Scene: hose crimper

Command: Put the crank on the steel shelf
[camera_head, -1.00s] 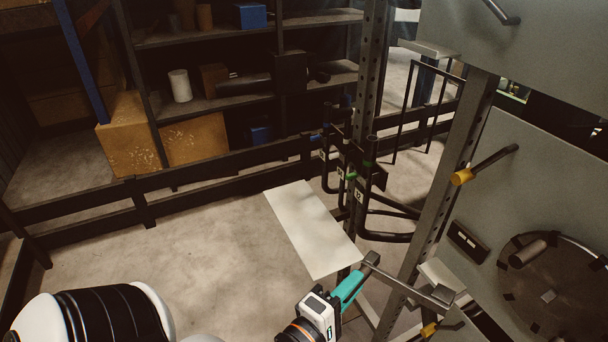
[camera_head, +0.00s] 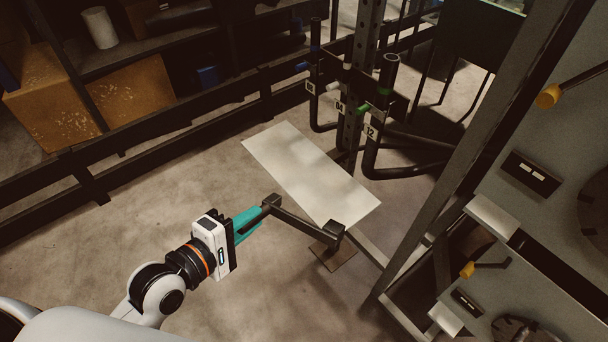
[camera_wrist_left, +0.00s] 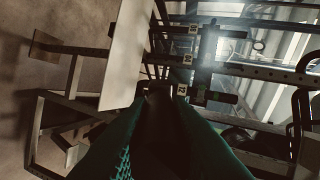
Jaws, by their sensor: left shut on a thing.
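The crank (camera_head: 300,223) is a dark grey bar with a block at each end. My left gripper (camera_head: 250,222) has teal fingers shut on the block at its left end. The bar points right and slightly down in the head view. The steel shelf (camera_head: 295,160) is a pale, bare, flat plate. The crank overlaps its near edge in the picture; I see no contact, and the height gap is unclear. In the left wrist view the teal fingers (camera_wrist_left: 158,112) close around a dark part, and the shelf (camera_wrist_left: 126,55) is left of them. My right gripper is out of view.
A dark rack with hooked arms and number tags (camera_head: 370,131) stands right behind the shelf. A grey machine frame (camera_head: 480,150) with yellow-ended handles (camera_head: 548,96) stands at the right. Dark rails (camera_head: 85,180) and cardboard boxes (camera_head: 135,92) are at the back left. The shelf's top is clear.

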